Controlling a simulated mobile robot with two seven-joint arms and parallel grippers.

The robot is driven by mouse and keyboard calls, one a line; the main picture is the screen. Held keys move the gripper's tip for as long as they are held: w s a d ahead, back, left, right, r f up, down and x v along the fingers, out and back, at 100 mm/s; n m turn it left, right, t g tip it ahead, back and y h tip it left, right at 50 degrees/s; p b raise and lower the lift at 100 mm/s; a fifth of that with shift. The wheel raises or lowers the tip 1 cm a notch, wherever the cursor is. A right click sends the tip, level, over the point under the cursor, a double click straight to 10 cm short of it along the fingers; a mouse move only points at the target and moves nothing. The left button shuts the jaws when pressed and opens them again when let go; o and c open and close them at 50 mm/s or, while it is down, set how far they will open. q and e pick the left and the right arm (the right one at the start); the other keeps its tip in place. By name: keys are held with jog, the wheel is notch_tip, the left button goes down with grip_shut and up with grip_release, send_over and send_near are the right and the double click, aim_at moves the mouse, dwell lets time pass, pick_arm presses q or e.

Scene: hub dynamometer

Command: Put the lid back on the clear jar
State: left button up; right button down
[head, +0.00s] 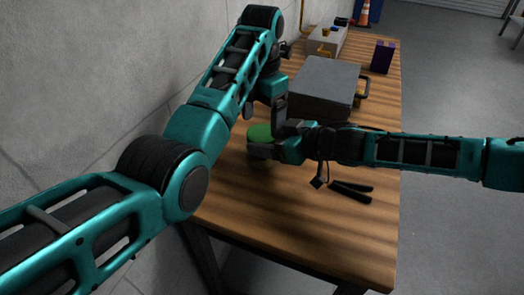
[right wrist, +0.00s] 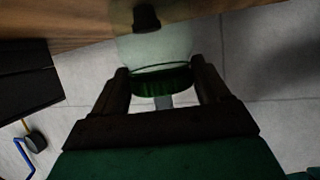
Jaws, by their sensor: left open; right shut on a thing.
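The green lid (head: 259,132) is in the middle of the head view, partly hidden by my right gripper (head: 264,151). In the right wrist view the lid (right wrist: 165,82) is between the two fingers of my right gripper (right wrist: 165,88), which is shut on it. The clear jar (right wrist: 152,48) is right against the lid in that view, with a dark piece seen through it. I cannot tell whether the lid is seated or just above the rim. The jar is mostly hidden in the head view. My left gripper (head: 279,118) is open, pointing down just behind the lid.
A grey case (head: 325,82) with a side handle stands behind the grippers on the wooden table (head: 300,228). A black two-handled tool (head: 350,190) lies in front of my right arm. A purple box (head: 382,56) stands farther back. The near table end is clear.

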aim_at(262, 133)
pick_arm(q)
jog(key=shift+f, duration=1.55)
jog(key=c, duration=0.9)
jog(key=shift+m, duration=1.6)
pick_arm(e)
jog(key=shift+f, duration=0.1)
pick_arm(q)
jog(key=o, duration=0.9)
jog(key=shift+o, duration=1.3)
jog(key=shift+s, duration=0.1)
